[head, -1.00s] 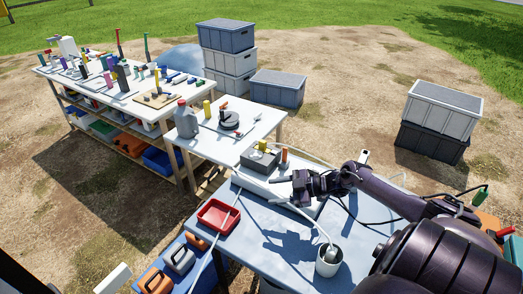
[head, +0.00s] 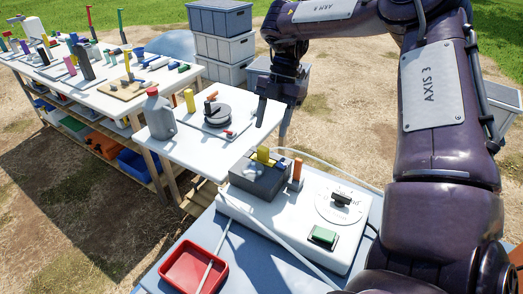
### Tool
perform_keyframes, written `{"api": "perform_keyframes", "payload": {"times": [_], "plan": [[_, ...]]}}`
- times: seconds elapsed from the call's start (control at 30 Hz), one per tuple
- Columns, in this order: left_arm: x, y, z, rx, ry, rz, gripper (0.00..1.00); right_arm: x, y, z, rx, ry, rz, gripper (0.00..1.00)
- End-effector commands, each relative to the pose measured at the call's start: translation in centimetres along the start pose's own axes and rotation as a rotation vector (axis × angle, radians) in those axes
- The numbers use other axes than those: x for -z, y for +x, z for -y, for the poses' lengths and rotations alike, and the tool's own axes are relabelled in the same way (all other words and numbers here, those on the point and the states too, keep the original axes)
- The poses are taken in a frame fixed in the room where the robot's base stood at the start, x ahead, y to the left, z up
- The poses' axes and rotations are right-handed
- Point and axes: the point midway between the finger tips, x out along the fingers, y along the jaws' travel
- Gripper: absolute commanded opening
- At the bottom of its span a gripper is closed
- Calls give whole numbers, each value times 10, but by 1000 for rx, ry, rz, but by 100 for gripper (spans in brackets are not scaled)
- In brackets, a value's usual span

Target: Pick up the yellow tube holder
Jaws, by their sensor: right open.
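My right gripper (head: 273,115) hangs from the dark purple arm, fingers pointing down, at the right edge of the white table (head: 175,150). It is open, with nothing visible between its fingers. A yellow upright cylinder (head: 190,101) stands on that table, left of the gripper and apart from it. Another yellow upright piece (head: 263,155) stands at the dark grey block (head: 258,180), below the gripper in the picture. I cannot tell which yellow piece is the tube holder. My left gripper is out of view.
A grey jug (head: 159,117) and a round black device (head: 218,115) stand on the white table. A white instrument (head: 290,222) with a dial and green button is in front. A red tray (head: 194,268) lies at lower left. Grey crates (head: 220,48) are stacked behind.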

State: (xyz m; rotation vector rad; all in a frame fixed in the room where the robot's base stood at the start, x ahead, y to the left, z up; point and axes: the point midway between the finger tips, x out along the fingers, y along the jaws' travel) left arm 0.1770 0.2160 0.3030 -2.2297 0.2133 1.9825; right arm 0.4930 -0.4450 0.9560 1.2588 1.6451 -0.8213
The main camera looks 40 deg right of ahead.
Motion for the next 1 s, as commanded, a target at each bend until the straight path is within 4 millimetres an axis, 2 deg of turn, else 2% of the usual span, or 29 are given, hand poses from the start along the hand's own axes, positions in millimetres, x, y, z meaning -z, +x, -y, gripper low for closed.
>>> {"api": "perform_keyframes", "payload": {"times": [0.37,0.63,0.93,1.0], "plan": [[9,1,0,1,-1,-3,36,4,38,-2,20,-6,3,53],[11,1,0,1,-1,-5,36,6,75,-5,20,-5,3,53],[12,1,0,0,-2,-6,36,6,80,-6,17,-6,7,53],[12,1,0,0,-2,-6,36,6,80,-6,17,-6,7,46]]}}
